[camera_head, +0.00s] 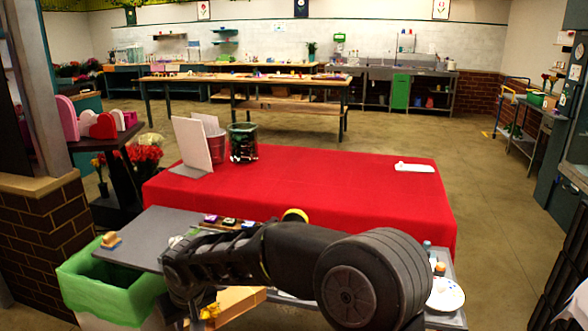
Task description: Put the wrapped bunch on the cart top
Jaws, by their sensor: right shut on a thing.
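My right gripper (192,300) points down at the front, at the end of my dark arm, which reaches in from the right. Its fingers are mostly hidden by my wrist. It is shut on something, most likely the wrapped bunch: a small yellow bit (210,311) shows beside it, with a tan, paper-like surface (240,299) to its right. The bunch's full shape is hidden behind my arm. A wheeled cart (546,110) stands at the far right, with a green item and a small plant on its top. My left gripper is not in view.
A table with a red cloth (330,190) fills the middle, mostly clear. It bears a white board (192,143), a green glass vessel (242,142) and a white slab (414,167). A green-lined bin (95,285) stands front left beside a grey worktop (150,228). Open floor lies right.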

